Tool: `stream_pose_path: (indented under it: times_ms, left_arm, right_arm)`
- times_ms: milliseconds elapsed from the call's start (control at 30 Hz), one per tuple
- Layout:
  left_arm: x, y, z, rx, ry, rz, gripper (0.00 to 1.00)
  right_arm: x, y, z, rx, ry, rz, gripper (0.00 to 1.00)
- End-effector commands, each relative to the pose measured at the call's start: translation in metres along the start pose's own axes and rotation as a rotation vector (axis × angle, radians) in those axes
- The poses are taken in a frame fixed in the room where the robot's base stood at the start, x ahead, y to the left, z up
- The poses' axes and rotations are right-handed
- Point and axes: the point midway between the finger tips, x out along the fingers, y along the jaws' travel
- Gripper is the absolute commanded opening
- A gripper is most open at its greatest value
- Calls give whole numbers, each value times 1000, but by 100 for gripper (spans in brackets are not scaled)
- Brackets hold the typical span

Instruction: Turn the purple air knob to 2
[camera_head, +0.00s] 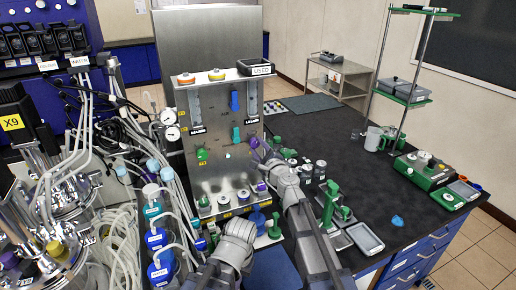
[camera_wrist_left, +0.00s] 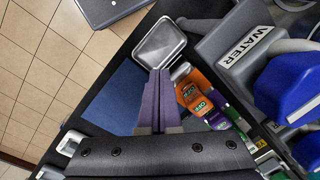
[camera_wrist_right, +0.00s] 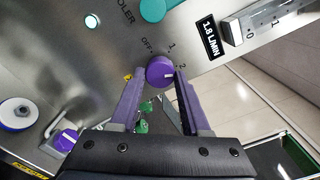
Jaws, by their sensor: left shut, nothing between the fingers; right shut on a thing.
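The purple air knob (camera_wrist_right: 160,70) sits on the steel panel (camera_wrist_right: 100,45), with OFF, 1 and 2 printed around it. Its white pointer mark faces right, toward the side where the 2 is printed; the exact alignment is hard to tell. My right gripper (camera_wrist_right: 158,78) is shut on the knob, one purple finger on each side. In the head view the right gripper (camera_head: 259,152) reaches the panel's right part. My left gripper (camera_wrist_left: 158,75) is shut and empty, low in front of the panel, above a blue surface.
A 1.8 L/MIN label (camera_wrist_right: 211,40) and flow meter (camera_wrist_right: 265,22) are right of the knob. A teal knob (camera_wrist_right: 152,9) is above it. Bottles (camera_head: 157,240) and tubing crowd the left. Small green-topped items (camera_head: 331,200) stand on the black bench (camera_head: 410,215), clearer farther right.

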Motion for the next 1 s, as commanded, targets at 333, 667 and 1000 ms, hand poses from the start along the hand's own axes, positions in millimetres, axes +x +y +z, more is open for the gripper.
stream_pose_path:
  times_ms: [333, 667, 1000]
  left_arm:
    - [1, 0, 0, 0, 0, 0, 0]
    - [1, 0, 0, 0, 0, 0, 0]
    - [1, 0, 0, 0, 0, 0, 0]
  right_arm:
    - [-1, 1, 0, 97, 1, 0, 0]
    - [-1, 1, 0, 110, 0, 0, 0]
    - [-1, 1, 0, 109, 0, 0, 67]
